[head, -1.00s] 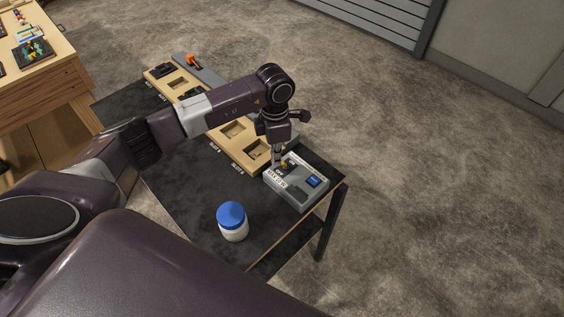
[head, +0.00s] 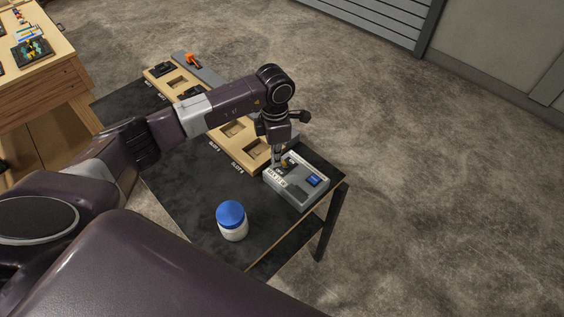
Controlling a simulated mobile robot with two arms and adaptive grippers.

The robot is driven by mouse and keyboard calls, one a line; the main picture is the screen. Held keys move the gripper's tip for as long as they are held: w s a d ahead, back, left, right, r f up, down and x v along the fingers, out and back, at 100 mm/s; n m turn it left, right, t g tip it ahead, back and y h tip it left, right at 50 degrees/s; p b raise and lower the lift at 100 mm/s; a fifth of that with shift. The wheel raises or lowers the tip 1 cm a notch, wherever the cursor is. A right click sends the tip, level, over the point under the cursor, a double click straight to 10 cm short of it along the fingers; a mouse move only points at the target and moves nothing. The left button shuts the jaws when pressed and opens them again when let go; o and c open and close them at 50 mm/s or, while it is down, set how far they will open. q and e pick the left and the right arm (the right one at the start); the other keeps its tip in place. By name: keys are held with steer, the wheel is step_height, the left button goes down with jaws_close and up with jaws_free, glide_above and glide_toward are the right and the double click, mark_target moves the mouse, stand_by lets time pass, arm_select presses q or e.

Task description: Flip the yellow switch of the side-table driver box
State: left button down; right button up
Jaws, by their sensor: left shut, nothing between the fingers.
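The driver box (head: 299,195) is a grey case near the right corner of the black side table (head: 190,218). It carries a blue part (head: 314,181) and printed labels on its top. The yellow switch (head: 285,163) shows only as a small yellow patch at the box's upper left, largely hidden by my gripper. My left gripper (head: 279,163) is shut and empty, pointing down at the switch. I cannot tell whether its fingertips touch the switch, nor which way the switch lies. My right gripper is not in view.
A wooden slotted board (head: 229,134) lies along the table's far side, partly under my left arm. An orange-handled item (head: 192,61) is on a grey strip behind it. A white jar with a blue lid (head: 232,220) stands at the front. A wooden workbench (head: 45,82) is at upper left.

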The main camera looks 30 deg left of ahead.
arm_select(q)
steer(key=shift+f+b, duration=1)
steer(key=shift+f, duration=0.1)
steer(key=shift+w, duration=0.1)
steer(key=shift+w+d+b, duration=0.2)
steer(key=shift+w+b, duration=0.25)
steer(key=shift+w, duration=0.05)
steer(key=shift+w+d+b, duration=0.2)
steer(key=shift+w+b, duration=0.2)
steer(key=shift+w, duration=0.05)
steer(key=shift+r, duration=0.1)
step_height(320, 180, up, 7)
steer(key=p, duration=0.4)
steer(key=shift+s+a, duration=0.2)
steer(key=shift+s, duration=0.25)
steer(key=shift+f, duration=0.2)
